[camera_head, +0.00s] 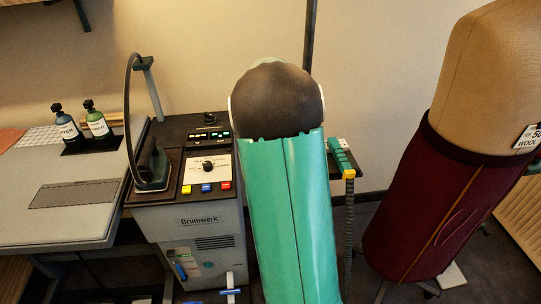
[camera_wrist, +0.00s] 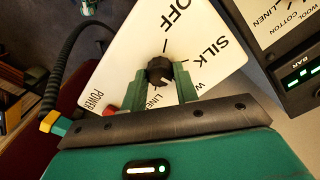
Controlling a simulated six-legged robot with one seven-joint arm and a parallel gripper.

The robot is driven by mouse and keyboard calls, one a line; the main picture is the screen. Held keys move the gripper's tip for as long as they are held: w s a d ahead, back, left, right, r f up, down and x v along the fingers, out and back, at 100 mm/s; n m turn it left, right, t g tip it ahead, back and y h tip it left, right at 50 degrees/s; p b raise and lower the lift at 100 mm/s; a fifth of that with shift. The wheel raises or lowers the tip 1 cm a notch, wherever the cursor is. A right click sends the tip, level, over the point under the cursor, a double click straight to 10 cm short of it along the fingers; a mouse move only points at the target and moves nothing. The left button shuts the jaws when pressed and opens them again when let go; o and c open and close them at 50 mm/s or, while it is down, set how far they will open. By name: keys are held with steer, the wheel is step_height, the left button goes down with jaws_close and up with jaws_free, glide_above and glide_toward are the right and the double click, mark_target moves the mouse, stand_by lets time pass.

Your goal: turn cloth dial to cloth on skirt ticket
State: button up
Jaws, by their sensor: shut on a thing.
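In the wrist view a black round knob (camera_wrist: 160,69) sits on a white dial plate (camera_wrist: 130,45) marked OFF, SILK, a word beginning with W that is part hidden, and LINEN. My gripper (camera_wrist: 162,82) has its two green fingers shut on the knob from both sides. Where the knob's pointer stands is not clear. In the head view my arm hides the fingers and this knob. The dark red skirt (camera_head: 425,205) is on a tan dress form at right. Its white ticket (camera_head: 527,138) reads 50 and WOOL, partly cut off by the picture edge.
The grey Brumwerk unit (camera_head: 205,240) stands left of my arm, with another black knob (camera_head: 208,165) and coloured buttons. Two bottles (camera_head: 80,125) stand on the grey table (camera_head: 90,215). A red POWER button (camera_wrist: 111,110) is close to my left finger.

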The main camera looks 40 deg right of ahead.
steer(key=shift+r+m, duration=0.1)
steer(key=shift+m, duration=0.7)
steer(key=o, duration=1)
steer(key=shift+c, duration=0.2)
step_height(320, 180, up, 14)
